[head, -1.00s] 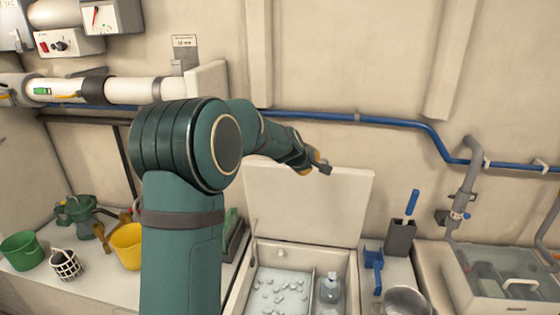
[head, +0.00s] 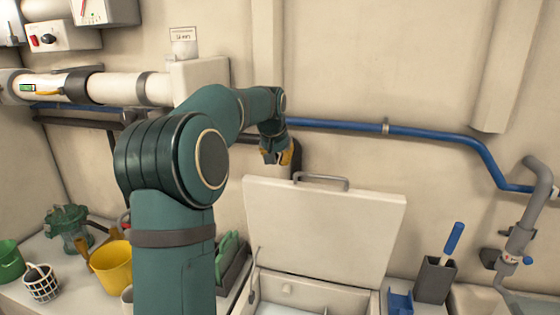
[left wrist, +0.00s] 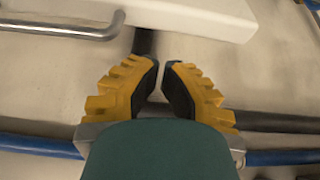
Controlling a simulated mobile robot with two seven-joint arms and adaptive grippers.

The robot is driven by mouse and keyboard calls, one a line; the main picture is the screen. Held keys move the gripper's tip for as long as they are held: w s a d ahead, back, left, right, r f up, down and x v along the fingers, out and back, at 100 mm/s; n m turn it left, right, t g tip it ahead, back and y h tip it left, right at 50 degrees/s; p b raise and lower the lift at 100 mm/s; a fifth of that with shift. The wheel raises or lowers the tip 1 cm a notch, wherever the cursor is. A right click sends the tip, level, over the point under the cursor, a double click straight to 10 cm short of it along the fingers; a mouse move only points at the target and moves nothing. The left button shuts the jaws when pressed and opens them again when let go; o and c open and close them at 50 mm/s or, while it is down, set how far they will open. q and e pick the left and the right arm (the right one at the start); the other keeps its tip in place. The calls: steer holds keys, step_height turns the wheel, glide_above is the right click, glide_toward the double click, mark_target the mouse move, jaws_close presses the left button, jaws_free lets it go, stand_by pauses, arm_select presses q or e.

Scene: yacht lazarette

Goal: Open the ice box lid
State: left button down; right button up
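The ice box lid (head: 320,228) is a cream panel standing raised, nearly upright, at the back of the ice box (head: 310,290). Its metal handle (head: 321,179) is on the top edge; it also shows in the left wrist view (left wrist: 70,31). My right gripper is not in view.
A blue pipe (head: 350,127) runs along the wall behind the lid. A grey holder with a blue-handled tool (head: 436,278) stands right of the box. A yellow bucket (head: 112,266) and a green mug (head: 10,262) are at the left.

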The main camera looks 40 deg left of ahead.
arm_select(q)
steer(key=b+x, duration=0.1)
steer(key=x, duration=0.6)
steer(key=shift+f, duration=0.3)
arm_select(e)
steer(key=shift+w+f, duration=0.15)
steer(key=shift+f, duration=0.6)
arm_select(q)
steer(key=shift+w, duration=0.15)
